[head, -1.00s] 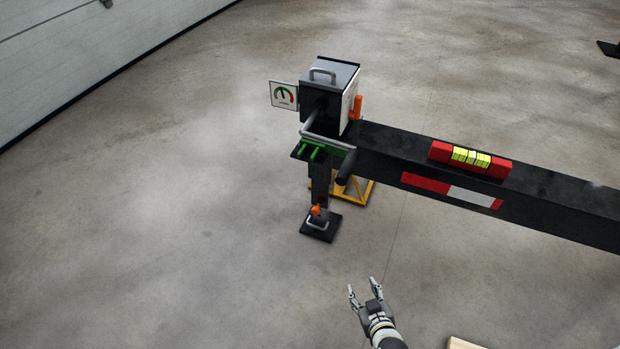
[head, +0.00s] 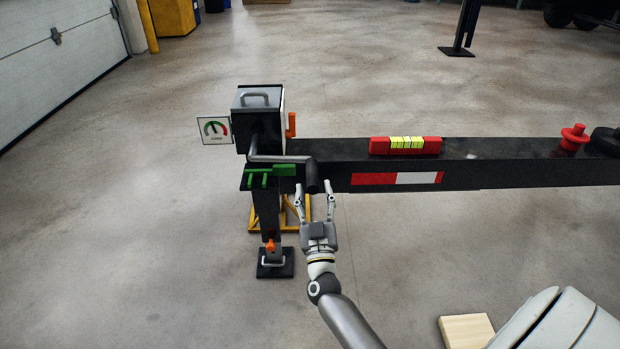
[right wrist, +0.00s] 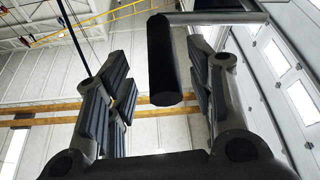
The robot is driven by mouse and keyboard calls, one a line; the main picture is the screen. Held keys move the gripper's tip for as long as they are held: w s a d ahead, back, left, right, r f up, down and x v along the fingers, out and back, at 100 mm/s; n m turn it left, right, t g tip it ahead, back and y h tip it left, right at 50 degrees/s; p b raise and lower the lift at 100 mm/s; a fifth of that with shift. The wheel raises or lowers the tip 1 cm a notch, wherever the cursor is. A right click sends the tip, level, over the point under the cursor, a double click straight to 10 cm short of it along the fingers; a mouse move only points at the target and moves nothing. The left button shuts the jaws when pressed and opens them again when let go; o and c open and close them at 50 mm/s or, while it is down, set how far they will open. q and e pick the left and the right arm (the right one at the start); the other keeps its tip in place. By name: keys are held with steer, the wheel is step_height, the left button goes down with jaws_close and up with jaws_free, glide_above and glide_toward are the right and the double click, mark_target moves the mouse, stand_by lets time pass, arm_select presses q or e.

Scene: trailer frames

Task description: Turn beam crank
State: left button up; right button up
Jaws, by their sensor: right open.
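The beam crank is a bent grey rod (head: 280,158) on the black box (head: 260,125) at the beam's left end. Its dark cylindrical handle (head: 311,176) points down toward my right gripper (head: 315,191). My right gripper is open and empty, its two fingers spread just below the handle. The black beam (head: 480,174) runs off to the right. My left gripper is out of view.
A gauge plate (head: 215,130) sticks out left of the box. Green pegs (head: 262,177) and a footed leg (head: 268,220) are below it. A red level (head: 405,145) lies on the beam. A wooden block (head: 467,330) is on the floor. The floor at left is clear.

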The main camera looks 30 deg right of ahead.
mark_target(311, 160)
steer(key=x, duration=0.4)
steer(key=shift+w, duration=0.15)
steer(key=shift+w+d+r, duration=0.25)
steer(key=shift+w+d, duration=0.05)
steer(key=shift+w, duration=0.2)
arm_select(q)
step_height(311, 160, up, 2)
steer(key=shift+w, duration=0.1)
arm_select(e)
jaws_close()
